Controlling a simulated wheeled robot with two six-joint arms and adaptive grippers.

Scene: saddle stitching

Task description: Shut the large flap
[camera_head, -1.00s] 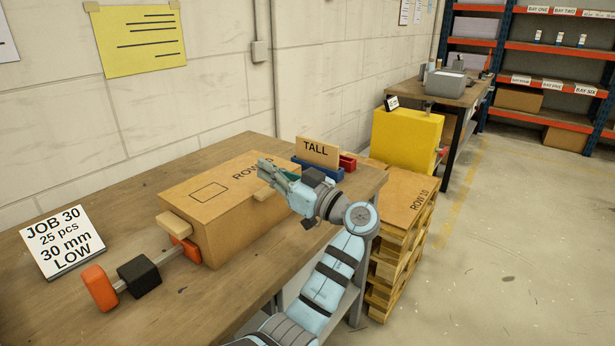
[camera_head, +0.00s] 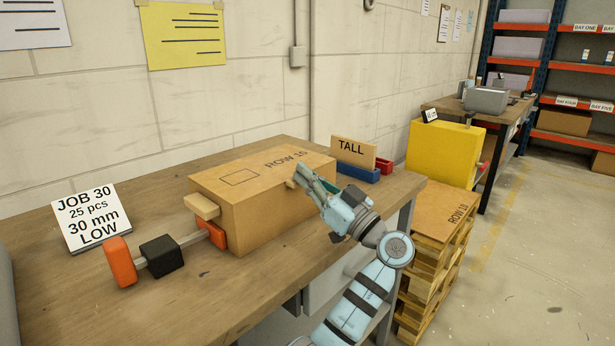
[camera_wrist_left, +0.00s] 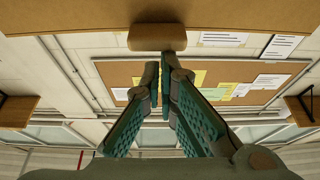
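The brown box (camera_head: 262,205) marked ROW 10 sits on the workbench. Its top looks flat, and I cannot make out a separate raised flap. My right gripper is out of view.
On the workbench (camera_head: 190,290), an orange block (camera_head: 119,262) and a black block (camera_head: 161,256) sit on a rod left of the box. A JOB 30 sign (camera_head: 92,218) stands further left. A TALL card (camera_head: 354,152) stands behind the gripper. A yellow box (camera_head: 440,152) is beyond.

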